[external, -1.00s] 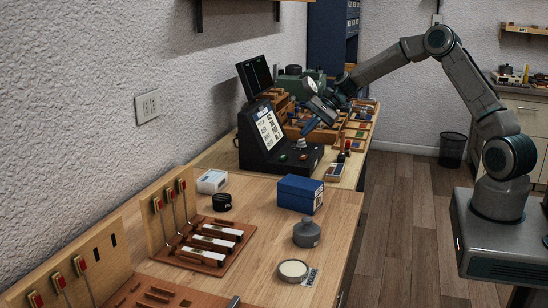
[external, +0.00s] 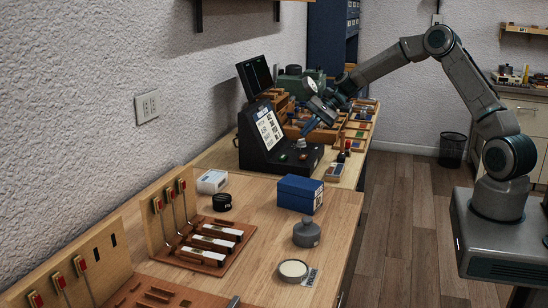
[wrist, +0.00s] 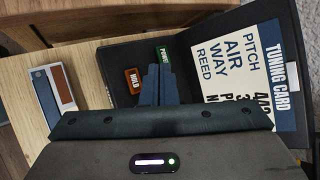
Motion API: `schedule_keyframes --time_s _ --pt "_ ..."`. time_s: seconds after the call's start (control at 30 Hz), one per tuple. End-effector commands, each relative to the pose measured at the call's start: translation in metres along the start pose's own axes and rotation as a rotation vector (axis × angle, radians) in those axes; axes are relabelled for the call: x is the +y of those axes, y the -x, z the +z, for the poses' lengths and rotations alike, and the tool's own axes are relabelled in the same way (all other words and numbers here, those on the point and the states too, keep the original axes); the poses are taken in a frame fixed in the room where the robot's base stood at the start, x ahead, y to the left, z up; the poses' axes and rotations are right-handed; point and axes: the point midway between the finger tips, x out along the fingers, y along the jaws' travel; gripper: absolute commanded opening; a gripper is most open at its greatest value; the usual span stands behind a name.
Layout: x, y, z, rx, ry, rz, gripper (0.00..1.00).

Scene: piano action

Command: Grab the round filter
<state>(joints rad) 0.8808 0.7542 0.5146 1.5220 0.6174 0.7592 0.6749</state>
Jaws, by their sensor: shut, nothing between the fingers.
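A round disc with a cream top and dark rim (external: 293,270), which looks like the round filter, lies flat near the front edge of the wooden bench in the external view. A small printed label (external: 311,276) is beside it. My gripper (external: 309,127) is far from it, farther back along the bench, over the black console (external: 268,154). In the wrist view my gripper's blue fingers (wrist: 158,72) are together and empty, in front of the console's HOLD and POWER buttons (wrist: 133,79). The disc is not in the wrist view.
A grey knobbed weight (external: 306,234), a blue box (external: 300,194), a black round tin (external: 222,201) and a white box (external: 212,181) stand near the disc. A jig with upright rods (external: 204,243) is at left. The tuning card (wrist: 240,65) rests on the console.

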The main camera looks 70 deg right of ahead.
Motion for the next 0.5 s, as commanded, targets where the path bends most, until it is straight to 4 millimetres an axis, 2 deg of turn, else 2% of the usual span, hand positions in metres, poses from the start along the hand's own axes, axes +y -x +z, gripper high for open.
schedule_keyframes --time_s 0.1,0.13,0.37,0.4,0.5 --pt "0.0000 0.0000 0.0000 0.000 0.000 0.000 0.00" --pt "0.0000 0.0000 0.0000 0.000 0.000 0.000 0.06" --pt "0.0000 0.0000 0.0000 0.000 0.000 0.000 0.70" --pt "0.0000 0.0000 0.0000 0.000 0.000 0.000 0.74" --pt "0.0000 0.0000 0.0000 0.000 0.000 0.000 0.74"
